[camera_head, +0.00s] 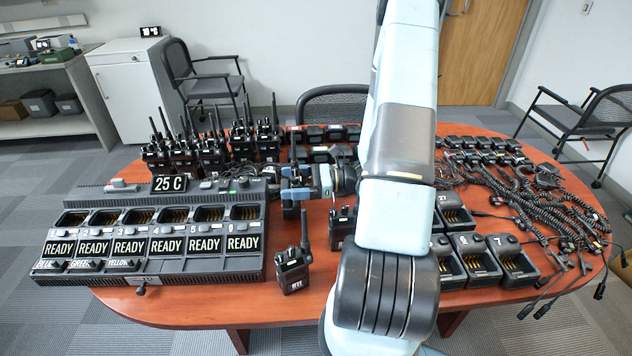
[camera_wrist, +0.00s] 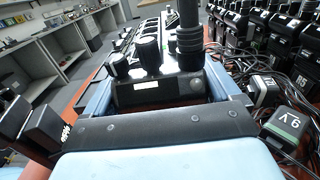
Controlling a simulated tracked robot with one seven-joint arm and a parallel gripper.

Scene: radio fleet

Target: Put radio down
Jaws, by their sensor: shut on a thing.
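My gripper (camera_head: 300,183) is over the middle of the table, just right of the large charger. In the wrist view, my gripper's blue fingers (camera_wrist: 170,105) are shut on a black radio (camera_wrist: 150,92). The radio's knobs and thick antenna point up between the fingers. Its lower body is hidden in the wrist view, and I cannot tell whether it touches the table. Another radio (camera_head: 293,270), marked R11, stands upright on the table in front. The wooden table (camera_head: 190,306) lies under them.
The six-bay charger (camera_head: 150,278) with READY labels fills the left front. Several upright radios (camera_head: 205,150) stand behind it. Single chargers (camera_head: 470,250) and coiled cables (camera_head: 520,195) cover the right side. Another radio (camera_head: 341,226) stands beside my arm. Some bare table shows near R11.

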